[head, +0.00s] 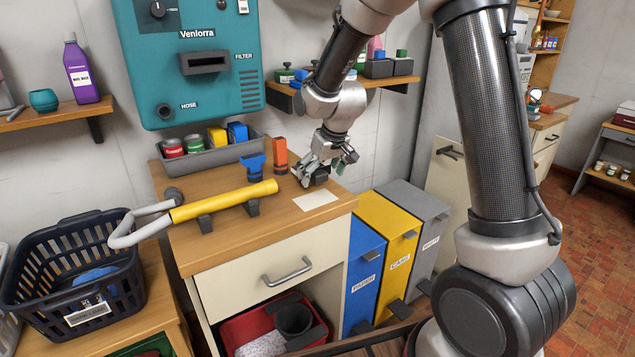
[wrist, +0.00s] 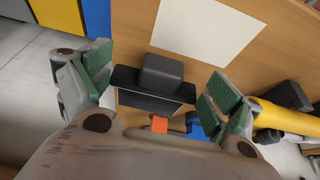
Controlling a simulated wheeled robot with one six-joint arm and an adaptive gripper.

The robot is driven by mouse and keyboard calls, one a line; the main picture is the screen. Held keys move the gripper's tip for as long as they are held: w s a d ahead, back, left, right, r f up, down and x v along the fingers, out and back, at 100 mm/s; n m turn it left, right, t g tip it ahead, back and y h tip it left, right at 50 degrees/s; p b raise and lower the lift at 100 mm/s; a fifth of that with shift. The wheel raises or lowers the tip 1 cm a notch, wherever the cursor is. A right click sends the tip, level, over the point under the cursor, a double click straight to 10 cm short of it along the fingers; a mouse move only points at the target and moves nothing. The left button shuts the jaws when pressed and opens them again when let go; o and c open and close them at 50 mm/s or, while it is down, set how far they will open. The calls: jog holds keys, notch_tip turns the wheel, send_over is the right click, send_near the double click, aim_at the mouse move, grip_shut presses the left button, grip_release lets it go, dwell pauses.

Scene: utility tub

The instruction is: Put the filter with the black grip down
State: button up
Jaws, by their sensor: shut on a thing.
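The filter with the black grip (wrist: 163,72) is a dark block on a wider black plate, seen between my fingers in the wrist view. In the head view it is a small dark shape (head: 320,180), partly hidden by my gripper (head: 313,172). My gripper (wrist: 160,95) is shut on it, with a green-padded finger at each side. It is low over the right part of the wooden counter (head: 235,222), just behind a white rectangle (head: 316,200). I cannot tell whether the filter touches the counter. The teal Venlorra unit (head: 200,95) has a dark filter slot (head: 205,62).
An orange-handled piece (head: 280,156) and a blue one (head: 253,168) stand left of my gripper. A yellow tube (head: 222,201) lies on holders in front of them. A grey tray (head: 212,150) stands behind. Blue, yellow and grey bins (head: 389,250) stand right of the counter.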

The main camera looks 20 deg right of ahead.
jog(key=shift+f, duration=1.4)
jog(key=shift+f, duration=0.1)
jog(key=o, duration=0.7)
jog(key=shift+o, duration=0.2)
jog(key=v, duration=1.2)
jog(key=s+d+r+m, duration=0.1)
jog(key=s+d+r, duration=0.6)
jog(key=s, duration=0.4)
jog(key=s+d+m+h, duration=0.1)
jog(key=s+d, duration=0.5)
jog(key=s, duration=1.1)
jog(key=shift+s+r+m, duration=0.4)
jog(key=shift+m, duration=0.4)
